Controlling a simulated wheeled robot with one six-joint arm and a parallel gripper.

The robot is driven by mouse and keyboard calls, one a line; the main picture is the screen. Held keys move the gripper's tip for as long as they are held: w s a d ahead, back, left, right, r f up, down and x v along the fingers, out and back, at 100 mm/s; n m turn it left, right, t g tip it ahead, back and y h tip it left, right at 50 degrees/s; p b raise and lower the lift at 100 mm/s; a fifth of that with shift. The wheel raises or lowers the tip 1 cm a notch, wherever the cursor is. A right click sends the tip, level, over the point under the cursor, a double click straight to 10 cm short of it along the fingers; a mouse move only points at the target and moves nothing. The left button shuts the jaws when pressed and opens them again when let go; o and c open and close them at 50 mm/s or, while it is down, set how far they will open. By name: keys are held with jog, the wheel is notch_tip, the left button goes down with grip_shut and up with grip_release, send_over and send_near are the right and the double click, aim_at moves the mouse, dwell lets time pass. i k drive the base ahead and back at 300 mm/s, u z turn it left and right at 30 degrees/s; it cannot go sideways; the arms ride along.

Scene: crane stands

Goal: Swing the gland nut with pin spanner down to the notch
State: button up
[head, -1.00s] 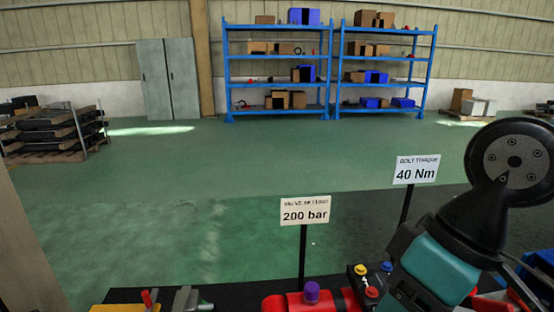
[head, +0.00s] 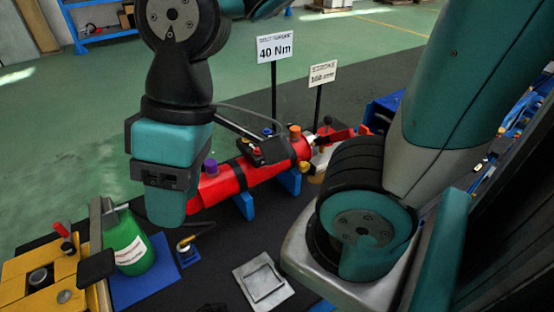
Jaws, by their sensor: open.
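The red cylinder (head: 228,180) lies on blue supports near the picture's middle. A pin spanner with a red handle (head: 338,136) shows at its far right end, with the handle sticking out to the right, roughly level. The gland nut beside it is too small to make out, and I cannot tell a notch there. My wrist hangs at the left in front of the cylinder.
A black box with coloured buttons (head: 270,150) sits on the cylinder. A green bottle (head: 130,243) and a yellow block (head: 45,275) stand at the lower left. A grey tray (head: 263,283) lies in front. Signs (head: 275,47) rise behind. Some dark bench top is clear.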

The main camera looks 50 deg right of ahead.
aim_at(321, 141)
jog(key=u, duration=0.8)
jog(key=k, duration=1.15)
jog(key=z, duration=1.5)
